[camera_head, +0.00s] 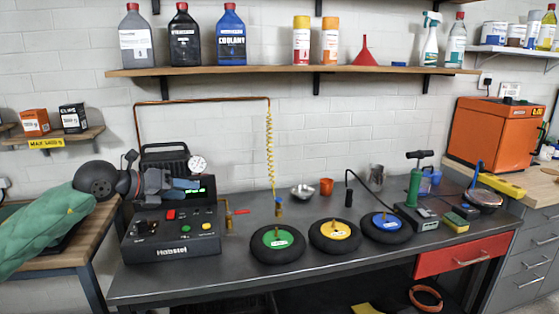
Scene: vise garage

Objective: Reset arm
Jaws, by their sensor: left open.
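My left arm comes in from the left in a green padded sleeve, with a dark round wrist. My left gripper (184,187) is grey-blue and open, with nothing seen in it. It is in front of the upper part of the black console (172,246) at the left of the workbench and hides part of it. I cannot tell whether it touches the console. My right gripper is not in view.
The dark workbench (215,283) carries green (277,240), yellow (335,232) and blue (385,224) hubbed wheels, and a green pump (414,187). A coiled yellow hose (270,150) hangs behind. A wooden shelf (290,71) holds bottles. A red drawer (452,258) is below, right.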

